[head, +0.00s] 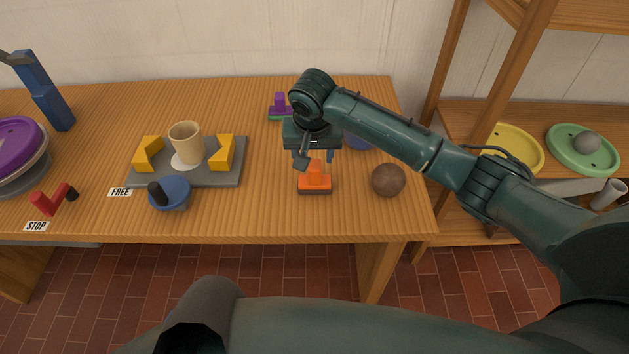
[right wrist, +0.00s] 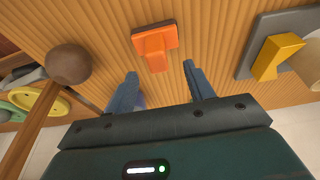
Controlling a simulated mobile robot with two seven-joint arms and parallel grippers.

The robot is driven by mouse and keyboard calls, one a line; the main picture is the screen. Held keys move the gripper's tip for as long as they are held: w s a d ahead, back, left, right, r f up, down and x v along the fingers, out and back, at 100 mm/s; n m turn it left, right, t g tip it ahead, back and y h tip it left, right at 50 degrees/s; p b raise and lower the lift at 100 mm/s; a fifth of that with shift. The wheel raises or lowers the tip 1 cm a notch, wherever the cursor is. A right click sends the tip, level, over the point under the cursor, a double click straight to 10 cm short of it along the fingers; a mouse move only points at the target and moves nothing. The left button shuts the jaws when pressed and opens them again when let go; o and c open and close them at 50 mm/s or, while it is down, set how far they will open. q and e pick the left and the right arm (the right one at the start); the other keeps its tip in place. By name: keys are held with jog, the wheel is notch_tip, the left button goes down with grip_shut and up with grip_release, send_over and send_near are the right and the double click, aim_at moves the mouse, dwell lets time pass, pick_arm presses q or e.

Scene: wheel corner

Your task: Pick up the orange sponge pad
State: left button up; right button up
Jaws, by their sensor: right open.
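The orange sponge pad (head: 315,183) is a flat block with an upright orange grip and a dark underside. It lies on the wooden table near the front edge, right of centre. It also shows in the right wrist view (right wrist: 155,43), just beyond my fingers. My right gripper (head: 317,157) is above and slightly behind the pad, pointing down. In the right wrist view my right gripper (right wrist: 160,70) has its two blue fingers spread, with nothing held between them. The pad's grip lies roughly in line with the gap. My left gripper is not in view.
A brown ball (head: 388,180) lies right of the pad. A grey plate (head: 232,176) with yellow blocks and a beige cup stands to the left, behind a blue knobbed dish (head: 175,195). A purple-handled pad (head: 279,106) is farther back. Table is clear between plate and orange pad.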

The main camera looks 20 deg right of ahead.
aim_at(315, 164)
jog(key=x, duration=0.7)
jog(key=shift+d+f, duration=0.1)
jog(key=shift+d, duration=0.15)
jog(key=shift+c, duration=0.3)
grip_shut()
notch_tip(315, 164, up, 10)
jog(key=shift+r, duration=0.1)
dwell(0.4)
jog(key=c, duration=0.7)
grip_release()
jog(key=shift+c, duration=1)
